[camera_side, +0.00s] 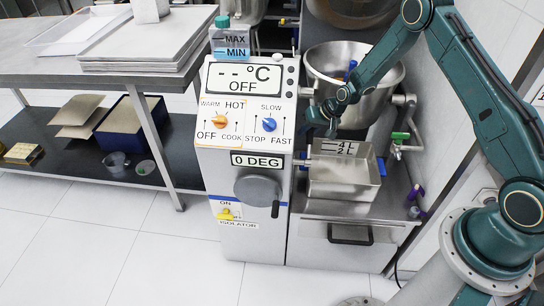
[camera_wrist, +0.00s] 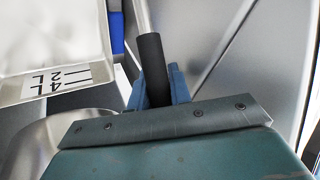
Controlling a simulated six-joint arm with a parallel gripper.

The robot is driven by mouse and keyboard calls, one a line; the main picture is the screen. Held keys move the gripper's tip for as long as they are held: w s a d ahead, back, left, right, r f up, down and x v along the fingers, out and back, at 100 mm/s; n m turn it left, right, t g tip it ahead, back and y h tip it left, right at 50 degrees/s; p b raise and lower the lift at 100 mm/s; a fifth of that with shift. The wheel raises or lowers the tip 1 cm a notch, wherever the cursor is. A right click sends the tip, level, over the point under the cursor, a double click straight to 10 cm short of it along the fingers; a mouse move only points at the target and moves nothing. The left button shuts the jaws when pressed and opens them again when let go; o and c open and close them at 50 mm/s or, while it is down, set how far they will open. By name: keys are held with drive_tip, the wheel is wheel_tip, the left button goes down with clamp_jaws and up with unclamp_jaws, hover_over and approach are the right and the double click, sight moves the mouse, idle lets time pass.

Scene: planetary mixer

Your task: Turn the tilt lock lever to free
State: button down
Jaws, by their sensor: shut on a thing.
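My gripper (camera_side: 322,118) is between the control cabinet and the mixing bowl, above the steel pan. In the wrist view my gripper (camera_wrist: 160,90) has its blue fingers shut on a black round bar, which looks like the handle of the tilt lock lever (camera_wrist: 152,62). The bar's top end sticks out beyond the fingers and leans slightly left in that view. Its base is hidden behind the gripper. In the side view the lever cannot be made out, and its free or locked marking does not show.
The steel mixing bowl (camera_side: 322,62) is close to my gripper. A steel pan (camera_side: 345,178) with 4 L and 2 L marks stands below it. The control cabinet (camera_side: 245,160) with knobs and a 0 DEG display is on the left. A green-handled valve (camera_side: 400,136) is on the right.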

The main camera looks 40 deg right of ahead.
drive_tip(key=shift+a+r, duration=0.1)
drive_tip(key=shift+r, duration=0.05)
drive_tip(key=shift+s+a+r+n+t+h, duration=0.4)
drive_tip(key=shift+s+a+r+t+h, duration=0.3)
drive_tip(key=shift+r+t+h, duration=0.3)
drive_tip(key=shift+s+a+r+n+t+h, duration=0.4)
drive_tip(key=shift+s+a+t+h, duration=0.25)
drive_tip(key=shift+t, duration=0.2)
drive_tip(key=shift+s+a+r+n+t+h, duration=0.35)
drive_tip(key=shift+s+a+t+h, duration=0.2)
drive_tip(key=shift+s+a+t, duration=0.25)
drive_tip(key=shift+d, duration=0.1)
drive_tip(key=c, duration=1.6)
unclamp_jaws()
drive_tip(key=shift+o, duration=0.2)
drive_tip(key=v, duration=1.2)
drive_tip(key=shift+f, duration=0.2)
